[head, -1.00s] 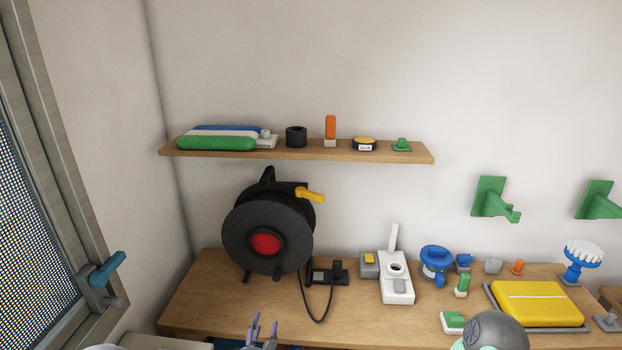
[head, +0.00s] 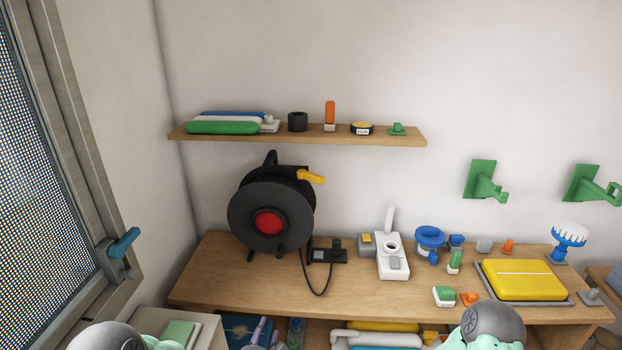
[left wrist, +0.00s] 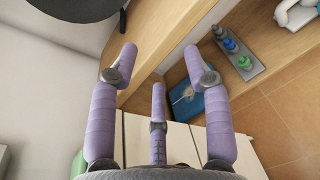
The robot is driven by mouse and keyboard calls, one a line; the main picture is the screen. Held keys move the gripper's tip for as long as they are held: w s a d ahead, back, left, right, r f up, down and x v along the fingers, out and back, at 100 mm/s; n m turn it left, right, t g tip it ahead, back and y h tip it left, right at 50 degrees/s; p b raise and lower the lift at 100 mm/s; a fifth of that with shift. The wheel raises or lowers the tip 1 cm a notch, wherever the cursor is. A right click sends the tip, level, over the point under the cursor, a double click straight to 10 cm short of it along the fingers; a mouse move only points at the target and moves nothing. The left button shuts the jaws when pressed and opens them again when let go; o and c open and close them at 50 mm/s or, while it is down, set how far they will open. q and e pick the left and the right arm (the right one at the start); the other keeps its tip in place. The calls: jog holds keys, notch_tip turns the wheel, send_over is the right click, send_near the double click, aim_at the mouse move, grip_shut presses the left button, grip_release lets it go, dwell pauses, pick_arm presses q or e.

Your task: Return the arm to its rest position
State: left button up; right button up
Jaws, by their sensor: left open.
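My left gripper (head: 266,332) shows at the bottom edge of the head view, in front of the wooden bench. Only the tips of its purple fingers are visible there. In the left wrist view my left gripper (left wrist: 160,66) has its purple fingers spread apart with nothing between them. The bench's wooden edge (left wrist: 163,48) and a blue panel (left wrist: 185,103) lie beyond the fingers. A rounded grey and mint part of my right arm shows at the bottom right of the head view; its gripper is out of sight.
The bench (head: 215,285) carries a black cable reel (head: 245,215), a white device (head: 392,262) and a yellow case (head: 522,280). A wall shelf (head: 300,137) hangs above. Lower storage holds bottles (left wrist: 231,46). A window frame (head: 75,170) stands at left. The bench's front left is clear.

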pick_arm(q)
jog(key=s+d+f+m+g+p, duration=0.1)
jog(key=s+f+m+g, duration=0.7)
jog(key=s+f+m, duration=0.5)
jog(key=s+d+f+m+g+h, duration=0.1)
jog(key=s+f+m+g, duration=0.2)
jog(key=s+m, duration=0.4)
jog(key=s+d+f+m+g+h, duration=0.1)
jog(key=s+f+m+g, duration=0.3)
jog(key=s+m, duration=0.3)
jog(key=shift+f+p, duration=0.4)
jog(key=shift+p, duration=0.05)
